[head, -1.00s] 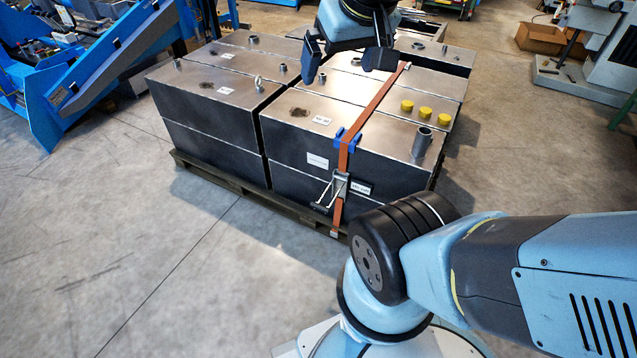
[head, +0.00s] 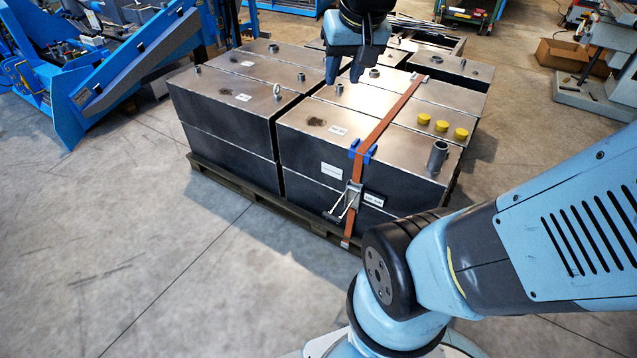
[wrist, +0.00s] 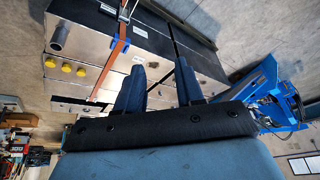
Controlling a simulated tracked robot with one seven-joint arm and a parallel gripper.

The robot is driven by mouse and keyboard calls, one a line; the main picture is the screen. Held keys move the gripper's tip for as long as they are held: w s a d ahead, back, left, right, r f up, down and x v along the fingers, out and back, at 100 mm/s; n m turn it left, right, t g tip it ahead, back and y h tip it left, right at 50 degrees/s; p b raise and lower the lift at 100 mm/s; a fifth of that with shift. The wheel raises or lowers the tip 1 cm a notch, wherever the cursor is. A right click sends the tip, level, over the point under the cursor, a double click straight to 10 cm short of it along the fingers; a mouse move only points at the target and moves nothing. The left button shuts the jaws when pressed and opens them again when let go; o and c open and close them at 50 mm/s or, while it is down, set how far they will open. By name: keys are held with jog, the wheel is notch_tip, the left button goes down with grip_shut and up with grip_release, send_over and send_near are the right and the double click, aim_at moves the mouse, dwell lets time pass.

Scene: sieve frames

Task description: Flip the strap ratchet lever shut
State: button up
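The strap ratchet (head: 351,197) sits on the front face of the dark metal boxes, on an orange strap (head: 384,122). Its lever (head: 337,212) stands out from the face, down and to the left. My gripper (head: 344,80) hangs above the boxes, fingers downward and apart, well behind and above the ratchet and touching nothing I can see. In the wrist view, its two dark blue fingers (wrist: 161,85) are spread with nothing between them. The strap (wrist: 112,62) crosses the boxes to their left. A blue corner protector (head: 362,152) holds the strap at the box edge.
The boxes (head: 225,100) stand on a pallet (head: 236,184). Yellow caps (head: 442,126) and a pipe stub (head: 437,158) stick up from their tops. A blue machine (head: 110,75) stands at the left. The floor (head: 150,250) in front is clear.

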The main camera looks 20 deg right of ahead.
jog(key=w+f, duration=0.2)
jog(key=w, duration=0.1)
jog(key=w+d+f+m+g, duration=0.1)
jog(key=w+f, duration=0.1)
jog(key=w, duration=0.1)
jog(key=w+f+m, duration=0.1)
jog(key=w+f, duration=0.2)
jog(key=shift+w+d, duration=0.2)
jog(key=shift+d, duration=0.1)
grip_shut()
jog(key=w+d+f+m+g, duration=0.25)
jog(key=w+f, duration=0.55)
jog(key=f, duration=0.4)
jog(key=w+d+f+m+g, duration=0.1)
jog(key=d+f+m, duration=0.1)
jog(key=f, duration=1.3)
jog(key=w+d+f+m+g+y, duration=0.1)
jog(key=d+f+m, duration=0.1)
jog(key=f, duration=1.3)
jog(key=shift+d+f, duration=0.25)
jog(key=shift+d, duration=0.45)
jog(key=shift+m, duration=0.25)
